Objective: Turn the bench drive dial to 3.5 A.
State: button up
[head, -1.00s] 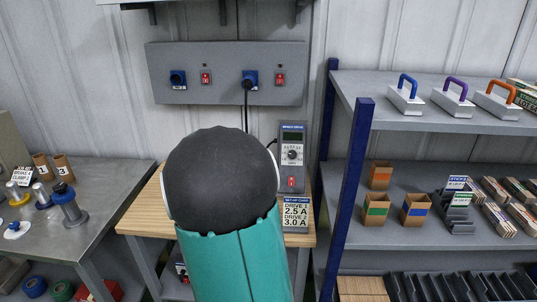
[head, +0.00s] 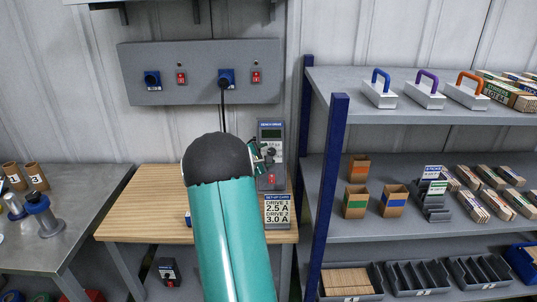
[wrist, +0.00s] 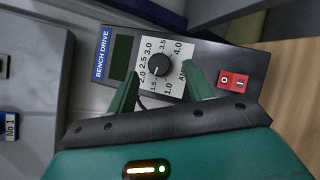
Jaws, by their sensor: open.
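The bench drive (head: 270,140) is a grey upright box at the back right of the wooden bench. It also shows in the wrist view (wrist: 215,60), turned sideways, with a dark display and a red rocker switch (wrist: 234,80). Its black dial (wrist: 160,66) sits on a white scale marked about 1.0 to 4.0. I cannot clearly read where the pointer is. My gripper (wrist: 161,74) is open, its two green fingers on either side of the dial in the picture. I cannot tell whether they touch it. In the head view my gripper (head: 262,156) is at the drive's front, partly hidden by my arm.
A set-up card (head: 277,211) below the drive reads Drive 1 2.5 A, Drive 2 3.0 A. A grey socket panel (head: 200,90) is on the wall, with a black cable hanging down. A shelf rack with a blue post (head: 332,190) stands close on the right.

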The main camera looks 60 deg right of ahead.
aim_at(272, 152)
jog(key=shift+x, duration=1.15)
jog(key=shift+c, duration=0.2)
jog(key=c, duration=0.9)
